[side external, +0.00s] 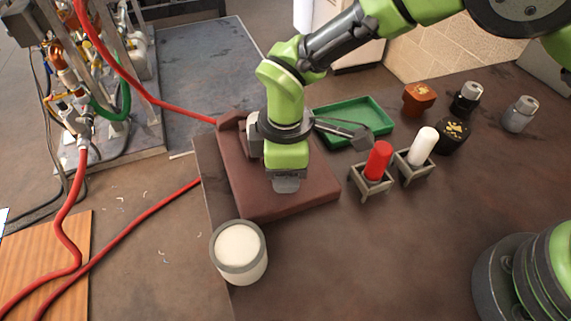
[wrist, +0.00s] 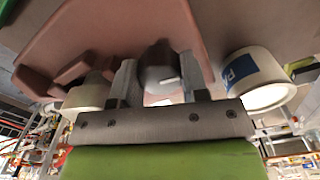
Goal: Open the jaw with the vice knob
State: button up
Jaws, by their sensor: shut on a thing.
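The red-brown vice (side external: 315,195) sits near the left edge of the brown table, with a raised jaw part (side external: 232,120) at its back left. It also shows at the top of the wrist view (wrist: 110,35). My gripper (side external: 286,184) is over the vice, its fingertips not visible in the side view. In the wrist view, the two grey fingers of my gripper (wrist: 159,78) stand either side of a rounded grey knob (wrist: 160,55). The gripper is shut on this knob. My gripper hides part of the vice, and the jaw gap cannot be made out.
A pale-topped cup (side external: 238,247) stands at the table edge before the vice. A green tray (side external: 360,118), red (side external: 378,160) and white (side external: 423,145) cylinders in stands, and several dark containers (side external: 453,135) lie right. Red hoses (side external: 150,202) run left.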

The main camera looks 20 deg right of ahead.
jog(key=o, duration=0.9)
jog(key=shift+o, duration=0.2)
